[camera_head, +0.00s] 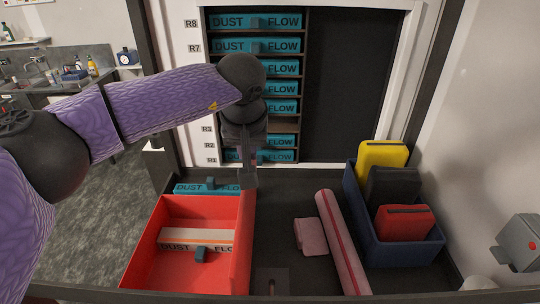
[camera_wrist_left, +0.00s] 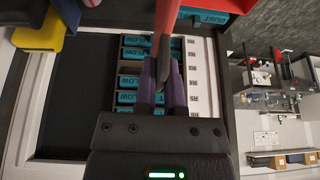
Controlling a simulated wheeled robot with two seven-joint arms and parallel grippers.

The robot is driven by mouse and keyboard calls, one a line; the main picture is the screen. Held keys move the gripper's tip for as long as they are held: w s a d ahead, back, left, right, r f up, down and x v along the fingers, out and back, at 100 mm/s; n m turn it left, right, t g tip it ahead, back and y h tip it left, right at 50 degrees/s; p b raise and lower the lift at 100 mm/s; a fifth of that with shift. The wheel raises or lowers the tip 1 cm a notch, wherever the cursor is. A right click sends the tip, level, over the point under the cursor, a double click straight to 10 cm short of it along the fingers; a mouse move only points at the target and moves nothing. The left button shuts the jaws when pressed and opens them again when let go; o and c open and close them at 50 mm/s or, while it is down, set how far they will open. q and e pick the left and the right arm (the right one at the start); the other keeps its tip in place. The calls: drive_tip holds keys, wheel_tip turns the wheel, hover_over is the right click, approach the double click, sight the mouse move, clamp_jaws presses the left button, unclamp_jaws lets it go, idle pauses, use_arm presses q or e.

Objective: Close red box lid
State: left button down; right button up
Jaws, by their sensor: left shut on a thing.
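The red box (camera_head: 170,209) stands open at the front left of the bench in the head view. Its red lid (camera_head: 243,245) stands roughly upright along the box's right side. My left gripper (camera_head: 249,183) is at the far upper corner of the lid and is shut on its edge. In the left wrist view the red lid (camera_wrist_left: 166,18) shows edge-on, running up from between the fingers of the left gripper (camera_wrist_left: 163,75). A pale filter with a DUST FLOW label (camera_head: 190,236) and a dark handle lies inside the box. My right gripper is not in view.
A rack of teal DUST FLOW filters (camera_head: 283,46) stands behind. Another teal filter (camera_head: 190,189) lies behind the box. A pink roll (camera_head: 343,240) and folded pink cloth (camera_head: 305,236) lie to the right, then a blue bin (camera_head: 405,252) with yellow, black and red cases.

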use_arm(q)
drive_tip(key=a+f+h+b, duration=0.3)
drive_tip(key=a, duration=1.3)
drive_tip(key=shift+n+h, duration=0.4)
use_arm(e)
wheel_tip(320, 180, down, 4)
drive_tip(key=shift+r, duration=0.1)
use_arm(q)
drive_tip(key=shift+f, duration=0.1)
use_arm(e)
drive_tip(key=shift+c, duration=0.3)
